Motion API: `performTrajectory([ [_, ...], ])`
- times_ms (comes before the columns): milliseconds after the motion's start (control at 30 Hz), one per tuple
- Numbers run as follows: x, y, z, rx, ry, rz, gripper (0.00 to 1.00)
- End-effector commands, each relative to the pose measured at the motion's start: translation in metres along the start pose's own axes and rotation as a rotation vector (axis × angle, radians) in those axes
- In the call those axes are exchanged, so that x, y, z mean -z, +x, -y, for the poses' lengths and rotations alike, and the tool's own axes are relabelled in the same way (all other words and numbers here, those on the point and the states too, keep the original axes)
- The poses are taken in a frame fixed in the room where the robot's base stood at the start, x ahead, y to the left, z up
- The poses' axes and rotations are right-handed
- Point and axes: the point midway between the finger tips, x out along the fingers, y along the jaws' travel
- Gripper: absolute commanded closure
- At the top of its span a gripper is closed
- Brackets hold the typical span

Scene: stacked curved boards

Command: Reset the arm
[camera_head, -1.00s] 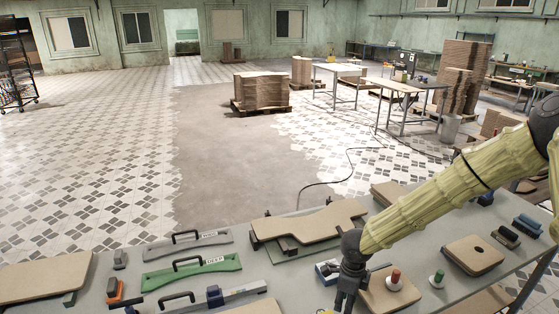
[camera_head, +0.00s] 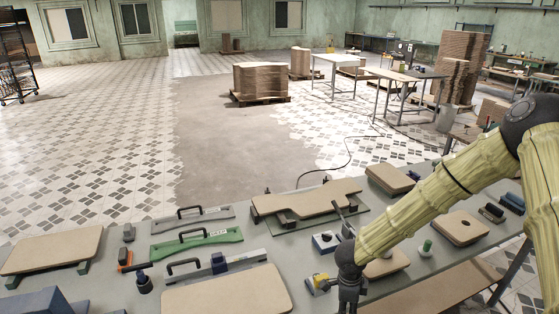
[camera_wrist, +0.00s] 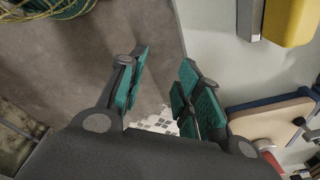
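My arm (camera_head: 425,208) is covered in a yellow-green sleeve. It reaches in from the right over the front of the grey table. My gripper (camera_head: 348,300) points down by the table's near edge. In the wrist view my gripper (camera_wrist: 162,88) has its two teal-padded fingers apart, with nothing between them. Grey floor and a patch of tile show between the fingers.
The grey table (camera_head: 300,268) holds curved boards (camera_head: 310,199), a green tool (camera_head: 198,241), a grey tool (camera_head: 192,219) and a yellow-tipped item (camera_head: 320,282) close to my gripper. A tan board (camera_head: 225,294) lies front left. Open floor (camera_head: 230,150) lies beyond.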

Motion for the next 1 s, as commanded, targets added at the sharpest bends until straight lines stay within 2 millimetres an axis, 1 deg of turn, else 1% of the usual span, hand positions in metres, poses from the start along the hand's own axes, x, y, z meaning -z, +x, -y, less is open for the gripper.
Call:
performTrajectory([
  [33,0.003,0.013,-0.007,0.003,-0.033,-0.015,0.66],
  [167,0.014,0.037,-0.025,0.024,-0.140,-0.051,0.66],
  [267,0.023,0.063,-0.042,0.041,-0.258,-0.085,0.66],
  [300,0.027,0.076,-0.050,0.046,-0.315,-0.101,0.66],
  [400,0.036,0.107,-0.071,0.062,-0.476,-0.132,0.66],
  [467,0.041,0.124,-0.085,0.070,-0.572,-0.145,0.66],
  [500,0.043,0.135,-0.094,0.075,-0.637,-0.152,0.66],
  [567,0.048,0.150,-0.109,0.080,-0.733,-0.158,0.66],
  [700,0.057,0.182,-0.146,0.087,-0.957,-0.155,0.66],
  [867,0.064,0.212,-0.191,0.087,-1.209,-0.123,0.66],
  [967,0.069,0.229,-0.222,0.083,-1.362,-0.086,0.66],
  [1000,0.070,0.234,-0.235,0.080,-1.421,-0.068,0.66],
])
